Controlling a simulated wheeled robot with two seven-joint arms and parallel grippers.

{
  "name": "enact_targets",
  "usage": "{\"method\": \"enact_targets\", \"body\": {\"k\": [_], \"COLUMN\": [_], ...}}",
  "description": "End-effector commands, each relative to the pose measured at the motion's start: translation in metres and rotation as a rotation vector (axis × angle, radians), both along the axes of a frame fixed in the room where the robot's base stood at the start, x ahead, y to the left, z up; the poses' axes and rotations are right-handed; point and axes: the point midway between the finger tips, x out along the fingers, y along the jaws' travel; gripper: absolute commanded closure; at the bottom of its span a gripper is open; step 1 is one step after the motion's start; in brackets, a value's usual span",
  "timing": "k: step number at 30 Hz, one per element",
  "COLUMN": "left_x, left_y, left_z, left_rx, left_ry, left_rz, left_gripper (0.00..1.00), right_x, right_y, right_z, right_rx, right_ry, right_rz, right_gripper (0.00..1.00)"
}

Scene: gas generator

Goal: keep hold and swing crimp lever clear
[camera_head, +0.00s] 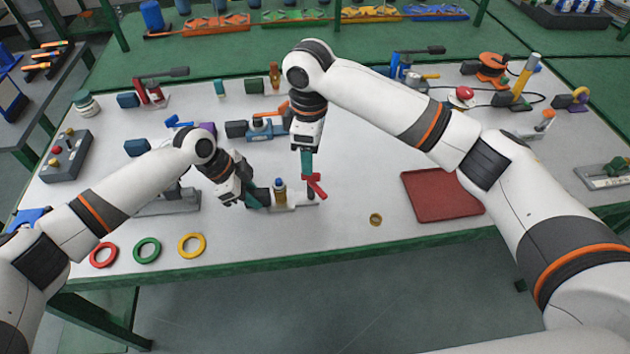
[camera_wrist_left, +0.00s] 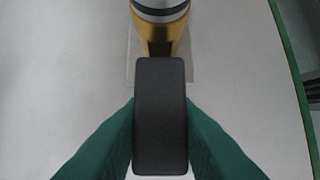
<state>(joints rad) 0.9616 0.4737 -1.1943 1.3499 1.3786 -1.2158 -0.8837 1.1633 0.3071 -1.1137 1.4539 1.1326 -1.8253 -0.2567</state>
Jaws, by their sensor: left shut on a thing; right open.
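My left gripper (camera_head: 252,199) is shut on a black block (camera_wrist_left: 160,115). In the left wrist view the block sits between the two green fingers. A brass cylinder (camera_head: 280,192) with a darker upper part stands upright just beyond the block, on a pale base (camera_head: 297,199). A red lever (camera_head: 316,188), which looks like the crimp lever, rises at the right end of that base. My right gripper (camera_head: 306,168) is open and points down at the red lever's upper end. I cannot tell whether its fingers touch the lever.
A brass ring (camera_head: 376,219) and a dark red tray (camera_head: 440,195) lie to the right. Red, green (camera_head: 147,250) and yellow rings lie near the front edge at the left. A blue clamp-like tool (camera_head: 262,128) stands behind the grippers. The table is clear in front of the base.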

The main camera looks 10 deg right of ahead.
Motion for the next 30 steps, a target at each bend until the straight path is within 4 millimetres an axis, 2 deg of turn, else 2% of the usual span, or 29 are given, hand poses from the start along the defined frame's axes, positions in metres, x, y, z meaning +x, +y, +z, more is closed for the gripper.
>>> {"method": "enact_targets", "body": {"k": [3, 11, 12, 15, 16, 25, 30], "left_x": [0.0, 0.0, 0.0, 0.0, 0.0, 0.0, 0.001], "left_y": [0.0, 0.0, 0.0, 0.0, 0.0, 0.001, 0.01], "left_z": [0.0, 0.0, 0.0, 0.0, 0.0, 0.002, 0.02], "left_rx": [0.0, 0.0, 0.0, 0.0, 0.0, 0.0, 0.0], "left_ry": [0.0, 0.0, 0.0, 0.0, 0.0, 0.0, -0.003], "left_rz": [0.0, 0.0, 0.0, 0.0, 0.0, 0.0, 0.001], "left_gripper": [1.0, 1.0, 0.68, 0.52, 0.49, 0.49, 0.49], "right_x": [0.0, 0.0, 0.0, 0.0, 0.0, 0.0, 0.0], "right_y": [0.0, 0.0, 0.0, 0.0, 0.0, 0.0, 0.0], "right_z": [0.008, 0.009, 0.009, 0.009, 0.009, 0.009, 0.009], "right_rx": [0.002, 0.001, 0.001, 0.001, 0.001, 0.0, 0.0], "right_ry": [-0.001, 0.001, 0.001, 0.001, 0.001, 0.001, 0.001], "right_rz": [0.0, 0.0, 0.0, 0.0, 0.0, 0.0, 0.0], "right_gripper": [0.45, 0.45, 0.45, 0.45, 0.45, 0.45, 0.45]}}
